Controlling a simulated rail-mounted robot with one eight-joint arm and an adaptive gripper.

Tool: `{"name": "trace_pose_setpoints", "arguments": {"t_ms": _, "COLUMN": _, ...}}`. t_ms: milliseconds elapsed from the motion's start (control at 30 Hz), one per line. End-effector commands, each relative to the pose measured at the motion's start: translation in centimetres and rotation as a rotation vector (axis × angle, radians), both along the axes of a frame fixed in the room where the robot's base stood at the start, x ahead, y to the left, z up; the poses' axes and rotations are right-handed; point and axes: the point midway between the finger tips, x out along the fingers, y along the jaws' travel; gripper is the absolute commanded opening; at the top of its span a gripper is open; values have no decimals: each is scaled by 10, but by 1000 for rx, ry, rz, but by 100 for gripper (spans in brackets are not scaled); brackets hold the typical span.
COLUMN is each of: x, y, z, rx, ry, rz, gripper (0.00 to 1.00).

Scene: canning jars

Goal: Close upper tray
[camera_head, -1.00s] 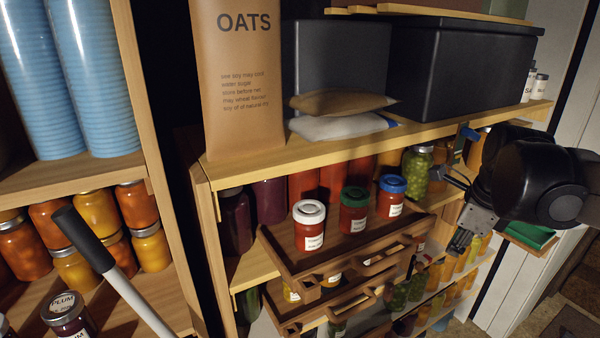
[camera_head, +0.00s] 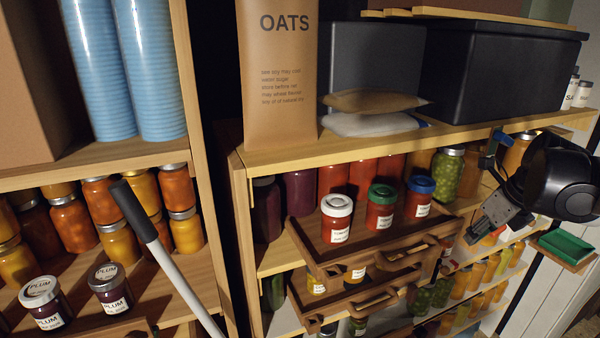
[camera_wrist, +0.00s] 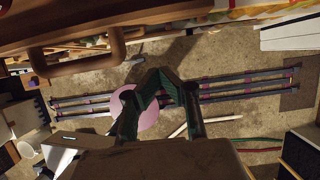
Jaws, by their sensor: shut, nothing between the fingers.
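The upper tray (camera_head: 318,262) is a brown wooden pull-out tray that sticks out from the shelf in the head view. Three jars with red contents stand on it: one with a white lid (camera_head: 337,217), one with a green lid (camera_head: 380,206) and one with a blue lid (camera_head: 418,196). My gripper (camera_head: 472,238) is shut and empty, just right of the tray's front right corner, apart from it as far as I can tell. In the wrist view the gripper's fingertips (camera_wrist: 160,78) meet over the floor, and a brown wooden tray front with a handle (camera_wrist: 80,42) shows at upper left.
A lower tray (camera_head: 345,300) also sticks out below the upper one. An oats bag (camera_head: 280,75) and a dark box (camera_head: 500,75) stand on the top shelf. A white pole with a black grip (camera_head: 130,208) stands at left. Plum jars (camera_head: 110,287) sit on the left shelf.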

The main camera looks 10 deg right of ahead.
Motion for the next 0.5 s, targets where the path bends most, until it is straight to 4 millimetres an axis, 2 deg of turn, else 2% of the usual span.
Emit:
{"name": "trace_pose_setpoints", "arguments": {"t_ms": 33, "x": 3, "y": 1, "z": -12, "rx": 0, "ry": 0, "rz": 1, "gripper": 0}}
{"name": "trace_pose_setpoints", "arguments": {"t_ms": 333, "x": 19, "y": 4, "z": -53, "rx": 0, "ry": 0, "rz": 2, "gripper": 0}}
{"name": "trace_pose_setpoints", "arguments": {"t_ms": 500, "x": 43, "y": 9, "z": -47, "rx": -1, "ry": 0, "rz": 2, "gripper": 0}}
